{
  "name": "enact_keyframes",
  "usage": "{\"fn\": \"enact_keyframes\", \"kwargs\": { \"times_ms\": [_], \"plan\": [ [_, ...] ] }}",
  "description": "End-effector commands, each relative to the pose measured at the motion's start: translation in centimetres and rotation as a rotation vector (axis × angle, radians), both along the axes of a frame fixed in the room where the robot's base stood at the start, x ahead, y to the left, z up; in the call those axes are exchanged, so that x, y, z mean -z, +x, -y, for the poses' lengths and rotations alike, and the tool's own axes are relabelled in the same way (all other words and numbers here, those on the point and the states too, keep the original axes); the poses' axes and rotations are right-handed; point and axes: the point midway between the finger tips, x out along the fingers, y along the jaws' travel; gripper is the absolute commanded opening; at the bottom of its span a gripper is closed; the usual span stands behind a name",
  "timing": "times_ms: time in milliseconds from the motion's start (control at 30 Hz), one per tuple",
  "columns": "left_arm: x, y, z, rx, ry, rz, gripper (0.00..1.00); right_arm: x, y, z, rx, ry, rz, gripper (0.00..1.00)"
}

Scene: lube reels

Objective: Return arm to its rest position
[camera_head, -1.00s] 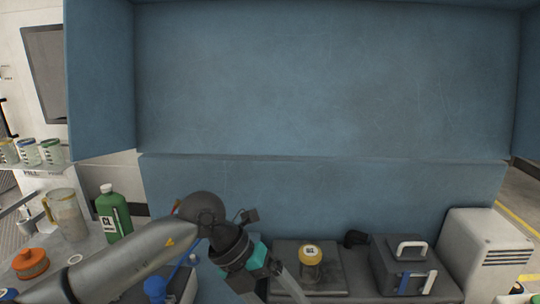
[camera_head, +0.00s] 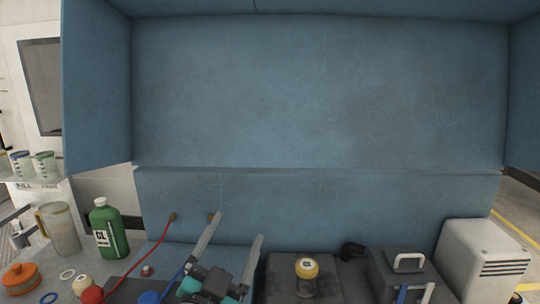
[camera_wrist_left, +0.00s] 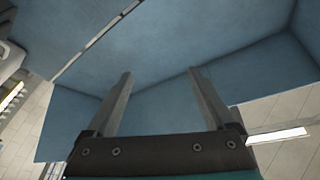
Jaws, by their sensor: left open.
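My left gripper (camera_head: 231,245) is at the bottom centre of the head view, its two fingers pointing up and apart, with nothing between them. In the left wrist view its open fingers (camera_wrist_left: 160,85) point toward the blue panels. The fingers look clear of the objects on the bench. Most of the left arm is out of the head view. My right gripper is not in view.
A yellow-lidded jar (camera_head: 306,278) stands right of the gripper, near a dark box with a handle (camera_head: 398,275) and a white vented case (camera_head: 484,262). A green bottle (camera_head: 109,230), a pitcher (camera_head: 60,232) and an orange container (camera_head: 20,278) are left. Blue panels (camera_head: 320,90) rise behind.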

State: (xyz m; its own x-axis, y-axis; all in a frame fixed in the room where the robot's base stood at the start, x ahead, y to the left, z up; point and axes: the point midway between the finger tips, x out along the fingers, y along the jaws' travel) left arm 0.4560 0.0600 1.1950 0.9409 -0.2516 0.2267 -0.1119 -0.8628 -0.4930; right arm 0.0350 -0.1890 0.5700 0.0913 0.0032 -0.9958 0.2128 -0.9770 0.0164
Motion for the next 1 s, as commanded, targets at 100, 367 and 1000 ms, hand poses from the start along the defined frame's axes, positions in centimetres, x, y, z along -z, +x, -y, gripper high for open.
{"fn": "enact_keyframes", "kwargs": {
  "times_ms": [100, 367, 1000],
  "plan": [
    [5.6, -1.0, -3.9, -0.142, -0.079, -0.255, 0.88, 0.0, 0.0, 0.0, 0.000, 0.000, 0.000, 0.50],
    [18.3, -9.1, -9.2, -0.349, -0.164, -0.852, 0.88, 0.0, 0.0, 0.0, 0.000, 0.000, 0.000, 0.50],
    [32.8, -23.9, -9.9, -0.389, -0.153, -1.551, 0.88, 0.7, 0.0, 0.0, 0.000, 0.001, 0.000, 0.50]
  ]
}}
